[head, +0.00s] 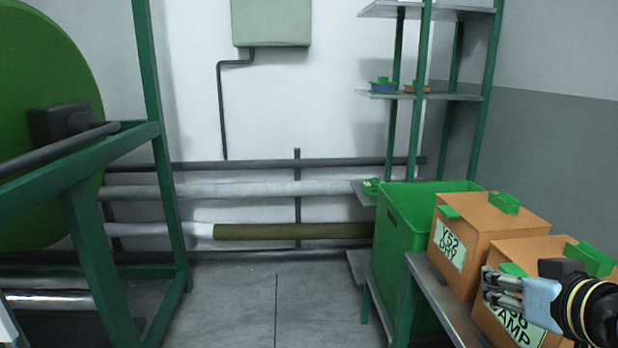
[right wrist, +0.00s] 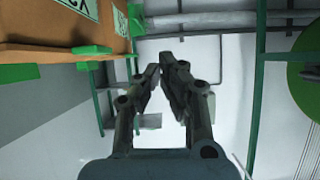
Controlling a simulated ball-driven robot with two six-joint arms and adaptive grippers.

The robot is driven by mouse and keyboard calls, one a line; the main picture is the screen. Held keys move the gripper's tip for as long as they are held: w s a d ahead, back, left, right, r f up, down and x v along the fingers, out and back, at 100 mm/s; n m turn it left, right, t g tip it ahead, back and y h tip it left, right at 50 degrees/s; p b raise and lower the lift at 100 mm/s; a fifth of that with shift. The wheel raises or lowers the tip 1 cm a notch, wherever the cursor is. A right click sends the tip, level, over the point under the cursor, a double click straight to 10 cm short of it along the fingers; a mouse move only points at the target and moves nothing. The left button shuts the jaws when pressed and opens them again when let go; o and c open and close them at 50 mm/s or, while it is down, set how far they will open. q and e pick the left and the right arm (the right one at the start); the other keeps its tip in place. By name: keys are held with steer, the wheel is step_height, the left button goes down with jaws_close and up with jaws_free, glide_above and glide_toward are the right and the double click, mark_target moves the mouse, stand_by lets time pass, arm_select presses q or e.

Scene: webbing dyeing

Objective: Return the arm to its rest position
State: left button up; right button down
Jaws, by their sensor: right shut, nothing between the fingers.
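My right gripper (head: 492,287) is at the lower right of the head view, in front of the nearer orange box and overlapping its label. Its fingers point left, and they are shut with nothing between them. In the right wrist view the fingers (right wrist: 167,68) come together at their tips in front of the wall, with the orange box (right wrist: 62,25) at the upper left. A gap between the gripper and that box cannot be judged. My left gripper is in neither view.
Two orange boxes, one labelled Y52 DRY (head: 478,228), stand on a metal bench (head: 440,297) beside a green bin (head: 401,240). A green shelf rack (head: 487,60) stands behind. A green frame with a large wheel (head: 40,120) is at the left. The floor (head: 270,300) between is clear.

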steer(key=s+f+g+h, duration=0.1)
steer(key=s+f+g, duration=0.25)
steer(key=s, duration=0.95)
steer(key=s+f+g+h, duration=0.1)
steer(key=s+f+g, duration=0.3)
steer(key=s, duration=0.8)
step_height(320, 180, down, 29)
steer(key=s+d+g+b, duration=0.1)
steer(key=d+g+b, duration=0.1)
steer(key=g+b, duration=0.15)
arm_select(q)
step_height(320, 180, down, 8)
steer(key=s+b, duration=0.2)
steer(key=b, duration=0.2)
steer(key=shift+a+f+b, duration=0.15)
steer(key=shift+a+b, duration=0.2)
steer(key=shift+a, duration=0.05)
arm_select(e)
steer(key=s+d+f, duration=0.1)
steer(key=s+f, duration=1.8)
steer(key=f, duration=0.1)
steer(key=shift+d+f, duration=0.25)
steer(key=shift+f, duration=0.15)
steer(key=shift+w, duration=0.1)
